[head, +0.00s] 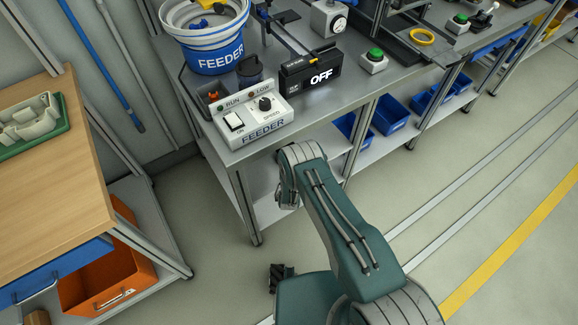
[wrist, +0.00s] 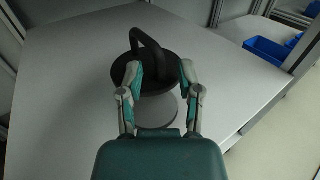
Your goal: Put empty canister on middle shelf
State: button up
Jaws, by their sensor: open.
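In the wrist view a dark round canister (wrist: 122,72) with an arched black handle (wrist: 146,45) stands on a grey shelf surface (wrist: 75,100). My gripper (wrist: 160,72) is open. Its two fingers overlap the canister's near right part in the picture; I cannot tell whether they touch it. A lighter grey disc (wrist: 158,111) shows between the fingers, just nearer than the canister. In the head view my arm reaches to the bench's lower shelf (head: 268,207), and my gripper and this canister are hidden there.
Blue bins (head: 390,115) stand on the lower shelf to the right. A wooden table (head: 60,180) stands left. Bench legs (head: 243,205) edge the opening.

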jog(key=s, duration=1)
jog(key=shift+s+d, duration=0.1)
jog(key=shift+s, duration=0.1)
